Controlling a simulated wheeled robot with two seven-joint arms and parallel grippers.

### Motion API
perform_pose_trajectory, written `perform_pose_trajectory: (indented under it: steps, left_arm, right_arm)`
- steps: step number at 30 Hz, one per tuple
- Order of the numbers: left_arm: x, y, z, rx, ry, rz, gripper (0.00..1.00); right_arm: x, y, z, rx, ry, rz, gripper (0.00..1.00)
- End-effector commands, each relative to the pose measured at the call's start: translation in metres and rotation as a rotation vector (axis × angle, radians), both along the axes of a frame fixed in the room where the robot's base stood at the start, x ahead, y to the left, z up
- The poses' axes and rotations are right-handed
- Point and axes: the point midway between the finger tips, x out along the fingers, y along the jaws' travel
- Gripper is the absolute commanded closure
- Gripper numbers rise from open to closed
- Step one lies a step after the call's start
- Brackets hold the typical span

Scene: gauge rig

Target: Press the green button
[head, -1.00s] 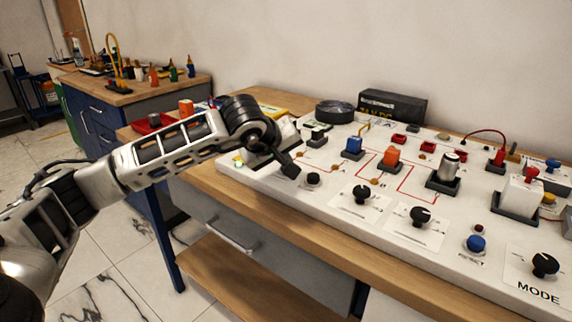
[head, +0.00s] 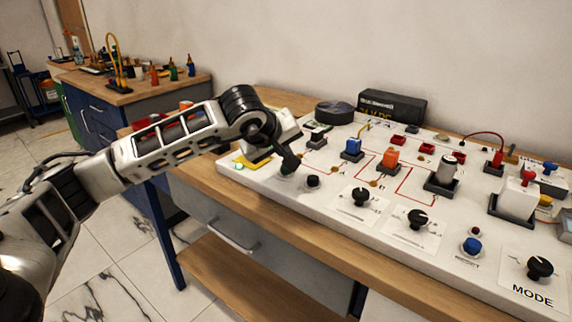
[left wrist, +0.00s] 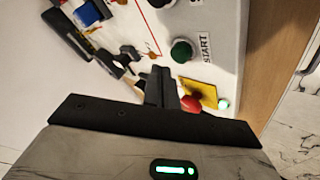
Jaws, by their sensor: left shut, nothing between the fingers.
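The green button (left wrist: 181,51) is a round dark green cap beside the printed word START on the white panel (left wrist: 225,15). In the head view my left gripper (head: 288,165) hangs over the panel's near left corner, and its tip largely covers the button. In the left wrist view the black fingers (left wrist: 164,88) are together and empty. Their tips show a little short of the green button, with a gap in the picture; I cannot tell their height above it. My right gripper is not in view.
A red knob (left wrist: 191,103) on a yellow plate (left wrist: 207,92) sits close beside the fingers, with a lit green lamp (left wrist: 223,104). A black button (head: 313,180) is just right of the gripper tip. Dials, switches and a blue button (head: 472,246) fill the panel rightward.

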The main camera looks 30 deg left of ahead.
Motion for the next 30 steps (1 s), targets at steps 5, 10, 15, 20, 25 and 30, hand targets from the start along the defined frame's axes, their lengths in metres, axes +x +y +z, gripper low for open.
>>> perform_pose_trajectory:
  steps: [5,10,15,20,25,30]
  left_arm:
    - [0.0,0.0,0.022,0.0,-0.002,-0.001,1.0]
    - [0.0,0.0,0.039,0.0,0.0,0.0,1.0]
    - [0.0,0.0,0.046,0.0,0.0,0.0,1.0]
    - [0.0,0.0,0.045,0.0,0.0,0.0,1.0]
    - [0.0,0.0,0.045,0.0,0.0,0.0,1.0]
    - [0.0,0.0,0.045,0.0,0.0,0.0,1.0]
  right_arm:
    - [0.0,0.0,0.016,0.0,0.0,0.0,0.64]
    - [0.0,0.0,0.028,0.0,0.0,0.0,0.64]
    - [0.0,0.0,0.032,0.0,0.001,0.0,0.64]
    - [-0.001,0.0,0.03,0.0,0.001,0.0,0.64]
    - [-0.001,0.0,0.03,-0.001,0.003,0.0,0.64]
    - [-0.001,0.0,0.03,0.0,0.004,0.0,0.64]
